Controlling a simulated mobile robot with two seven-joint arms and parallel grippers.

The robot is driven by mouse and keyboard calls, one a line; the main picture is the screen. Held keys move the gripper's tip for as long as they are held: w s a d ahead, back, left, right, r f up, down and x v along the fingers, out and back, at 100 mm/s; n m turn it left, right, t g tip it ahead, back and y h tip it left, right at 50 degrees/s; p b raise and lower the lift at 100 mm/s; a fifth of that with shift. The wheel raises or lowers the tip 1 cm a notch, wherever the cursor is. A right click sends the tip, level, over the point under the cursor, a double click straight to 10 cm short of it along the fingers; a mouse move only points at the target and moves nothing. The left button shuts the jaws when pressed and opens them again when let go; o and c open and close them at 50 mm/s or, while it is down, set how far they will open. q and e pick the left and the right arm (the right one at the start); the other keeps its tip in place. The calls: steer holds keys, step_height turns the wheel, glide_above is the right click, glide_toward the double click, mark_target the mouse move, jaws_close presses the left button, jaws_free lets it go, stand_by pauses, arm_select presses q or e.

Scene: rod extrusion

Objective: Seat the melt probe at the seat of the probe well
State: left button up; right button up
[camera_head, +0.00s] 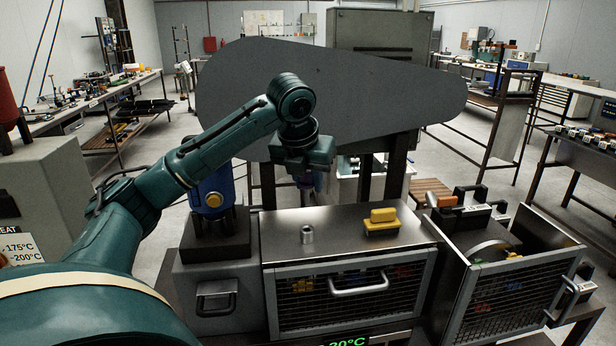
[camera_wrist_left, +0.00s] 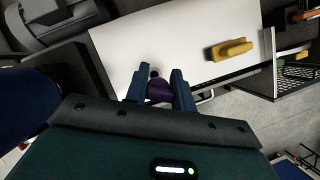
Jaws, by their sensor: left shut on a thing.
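My left gripper (camera_head: 306,183) hangs above the back of the steel-topped machine in the head view, pointing down. In the left wrist view its two blue fingers (camera_wrist_left: 160,92) are shut on a purple piece (camera_wrist_left: 159,91), which I take to be the melt probe's grip. The rest of the probe is hidden or too small to make out. A short round metal collar (camera_head: 307,234), likely the probe well, stands on the steel top. In the left wrist view a small dark-centred ring (camera_wrist_left: 154,71) shows just beyond the purple piece. The probe appears apart from the collar. My right gripper is not in view.
A yellow block (camera_head: 381,222) sits on the steel top (camera_head: 345,220) right of the collar. A blue motor-like unit (camera_head: 213,190) stands at the left. A mesh guard with a handle (camera_head: 358,286) fronts the machine. A large dark panel (camera_head: 330,95) rises behind.

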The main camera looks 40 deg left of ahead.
mark_target(307, 203)
arm_select(q)
step_height(307, 203, down, 4)
steer(key=shift+r+b, duration=0.2)
steer(key=shift+b, duration=0.3)
steer(key=shift+f, duration=0.65)
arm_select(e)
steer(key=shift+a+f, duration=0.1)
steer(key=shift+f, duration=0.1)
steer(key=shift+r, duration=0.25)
arm_select(q)
steer(key=shift+r+p, duration=0.1)
steer(key=shift+p, duration=0.25)
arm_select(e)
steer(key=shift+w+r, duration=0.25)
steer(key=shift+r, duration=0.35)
arm_select(q)
steer(key=shift+p, duration=0.5)
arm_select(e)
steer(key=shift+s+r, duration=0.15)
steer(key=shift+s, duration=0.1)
arm_select(q)
steer(key=shift+f, duration=0.7)
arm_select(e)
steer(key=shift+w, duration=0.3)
arm_select(q)
steer(key=shift+f, duration=0.35)
